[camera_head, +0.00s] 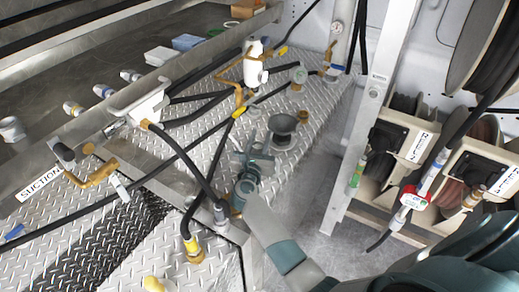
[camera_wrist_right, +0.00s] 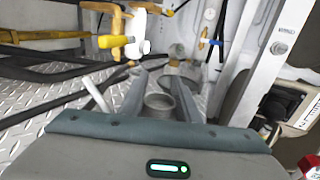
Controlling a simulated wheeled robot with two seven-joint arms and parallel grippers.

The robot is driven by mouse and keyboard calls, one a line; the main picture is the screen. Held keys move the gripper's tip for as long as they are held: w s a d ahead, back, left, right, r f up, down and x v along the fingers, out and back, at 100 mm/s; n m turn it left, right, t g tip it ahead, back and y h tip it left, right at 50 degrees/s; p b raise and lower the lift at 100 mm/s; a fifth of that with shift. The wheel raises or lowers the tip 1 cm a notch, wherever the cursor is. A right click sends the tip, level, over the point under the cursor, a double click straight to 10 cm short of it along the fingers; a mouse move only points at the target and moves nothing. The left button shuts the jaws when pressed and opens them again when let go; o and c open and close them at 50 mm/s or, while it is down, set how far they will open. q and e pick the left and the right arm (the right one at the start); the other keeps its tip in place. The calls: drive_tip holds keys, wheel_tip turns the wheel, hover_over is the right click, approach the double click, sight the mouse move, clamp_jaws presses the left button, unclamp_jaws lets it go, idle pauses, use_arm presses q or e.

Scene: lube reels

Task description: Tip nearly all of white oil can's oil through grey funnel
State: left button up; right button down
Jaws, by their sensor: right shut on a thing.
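The grey funnel (camera_head: 283,123) stands mouth up on the tread-plate deck in the head view. In the right wrist view its round rim (camera_wrist_right: 160,102) shows between the fingers of my right gripper (camera_wrist_right: 158,85). In the head view my right gripper (camera_head: 257,150) is low over the deck, just left of and below the funnel. It is shut on what looks like the funnel; the contact is hard to see. What looks like the white oil can (camera_head: 253,63) stands upright farther back, beside brass fittings; it also shows in the right wrist view (camera_wrist_right: 136,48). My left gripper is out of view.
Black hoses and brass valves (camera_head: 92,176) crowd the deck on the left. A pale upright post (camera_head: 368,115) and hose reels (camera_head: 400,135) stand on the right. Some deck right of the funnel is bare.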

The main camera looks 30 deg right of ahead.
drive_tip(key=shift+r, duration=0.45)
drive_tip(key=r, duration=0.1)
drive_tip(key=r+b, duration=0.1)
drive_tip(key=r, duration=0.1)
drive_tip(key=shift+s+d+r, duration=0.15)
drive_tip(key=shift+d+r, duration=0.05)
drive_tip(key=shift+d, duration=0.2)
drive_tip(key=s+d+r+b, duration=0.1)
drive_tip(key=s+d+r, duration=0.1)
drive_tip(key=d, duration=0.3)
drive_tip(key=s+d+r, duration=0.2)
drive_tip(key=d+r, duration=0.2)
drive_tip(key=shift+s+d+r+b, duration=0.3)
drive_tip(key=shift+d+b, duration=0.05)
drive_tip(key=shift+d, duration=0.05)
drive_tip(key=shift+w, duration=0.1)
